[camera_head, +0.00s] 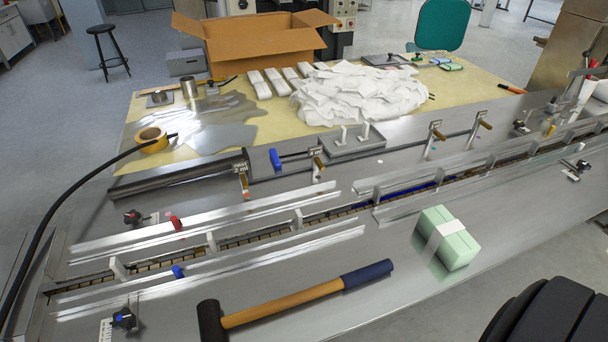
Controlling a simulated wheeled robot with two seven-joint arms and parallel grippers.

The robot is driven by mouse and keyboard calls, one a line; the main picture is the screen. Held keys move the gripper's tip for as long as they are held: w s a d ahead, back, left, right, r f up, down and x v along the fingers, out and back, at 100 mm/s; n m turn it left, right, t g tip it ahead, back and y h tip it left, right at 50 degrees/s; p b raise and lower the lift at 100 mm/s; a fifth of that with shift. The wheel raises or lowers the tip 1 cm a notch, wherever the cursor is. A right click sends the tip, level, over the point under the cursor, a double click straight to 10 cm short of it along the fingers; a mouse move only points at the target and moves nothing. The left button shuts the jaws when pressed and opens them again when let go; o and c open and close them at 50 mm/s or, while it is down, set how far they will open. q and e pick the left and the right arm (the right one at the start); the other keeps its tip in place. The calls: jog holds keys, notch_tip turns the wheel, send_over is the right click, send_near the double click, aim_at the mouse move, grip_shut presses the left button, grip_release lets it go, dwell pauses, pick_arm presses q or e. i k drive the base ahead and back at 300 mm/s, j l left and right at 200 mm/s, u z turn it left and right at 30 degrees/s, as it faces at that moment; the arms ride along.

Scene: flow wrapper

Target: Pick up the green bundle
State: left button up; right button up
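The green bundle (461,250) is a pale green block with a white band around its middle. It lies on the steel machine top at the right, in front of the conveyor rails. Nothing touches it from above and it is fully in view. Neither gripper shows in the head view. A black ribbed rounded part, which looks like part of my own arm, shows in the bottom right corner, to the right of and nearer than the bundle.
A hammer (296,298) with a wooden handle lies left of the bundle. Metal guide rails (240,243) and a conveyor channel run behind it. Farther back are a pile of white wrappers (358,95) and an open cardboard box (255,45). The steel right of the bundle is bare.

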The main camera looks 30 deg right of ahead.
aim_at(443, 234)
jog(key=z, duration=2.2)
jog(key=i+l+u, duration=0.1)
jog(key=l+u, duration=0.25)
jog(key=i+l+u, duration=0.1)
jog(key=l+u, duration=0.6)
jog(key=i+j, duration=0.05)
jog(key=j, duration=0.05)
